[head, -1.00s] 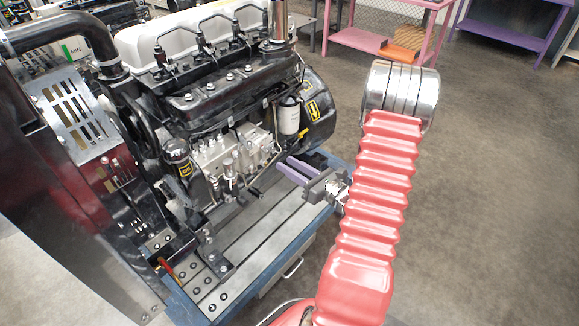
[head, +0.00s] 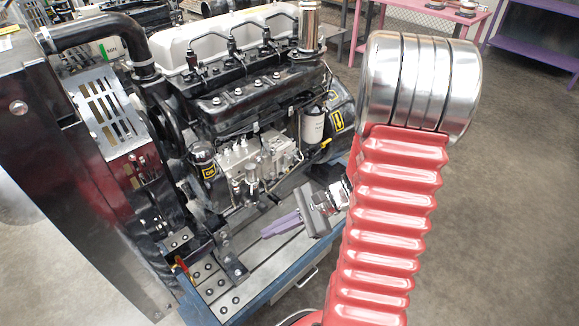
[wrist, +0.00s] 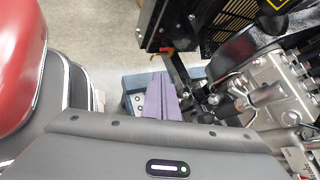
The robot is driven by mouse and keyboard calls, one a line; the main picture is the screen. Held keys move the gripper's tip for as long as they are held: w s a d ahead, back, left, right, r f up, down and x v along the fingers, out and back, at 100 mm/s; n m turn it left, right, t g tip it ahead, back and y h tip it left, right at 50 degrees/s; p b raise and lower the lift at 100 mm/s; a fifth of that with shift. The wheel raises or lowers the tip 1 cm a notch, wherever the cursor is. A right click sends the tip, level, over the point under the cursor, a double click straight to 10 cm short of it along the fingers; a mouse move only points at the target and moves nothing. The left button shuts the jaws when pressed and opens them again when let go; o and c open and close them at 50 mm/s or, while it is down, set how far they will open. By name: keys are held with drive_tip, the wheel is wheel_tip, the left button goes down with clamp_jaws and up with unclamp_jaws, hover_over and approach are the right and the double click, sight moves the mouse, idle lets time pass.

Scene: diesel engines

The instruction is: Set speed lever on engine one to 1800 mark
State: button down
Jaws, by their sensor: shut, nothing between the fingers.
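The engine (head: 232,88) stands on a blue-edged stand, with a grey metal fuel pump (head: 248,160) on its near side. The pump also shows at the right of the wrist view (wrist: 285,85). A small black-tipped lever (head: 273,196) sticks out low on the pump; I cannot tell whether it is the speed lever. No 1800 mark is readable. My gripper (head: 266,233) has purple fingers, shut and empty, above the stand's deck, in front of and below the pump. In the wrist view the fingers (wrist: 161,80) lie together, left of the pump and apart from it.
The radiator housing (head: 70,150) stands at the left. A white filter (head: 313,124) and a yellow handle (head: 325,143) lie at the engine's right. The blue stand edge (head: 290,275) runs below. A pink table (head: 440,17) is behind; the floor at right is open.

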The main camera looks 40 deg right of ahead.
drive_tip(key=s+a+r+n+h, duration=0.3)
drive_tip(key=a+r+n+h, duration=0.2)
drive_tip(key=r+n, duration=0.5)
drive_tip(key=s+a+r+n+h, duration=0.4)
drive_tip(key=a+r+n+h, duration=0.1)
drive_tip(key=r+n, duration=0.5)
drive_tip(key=shift+a, duration=0.15)
drive_tip(key=shift+s, duration=0.1)
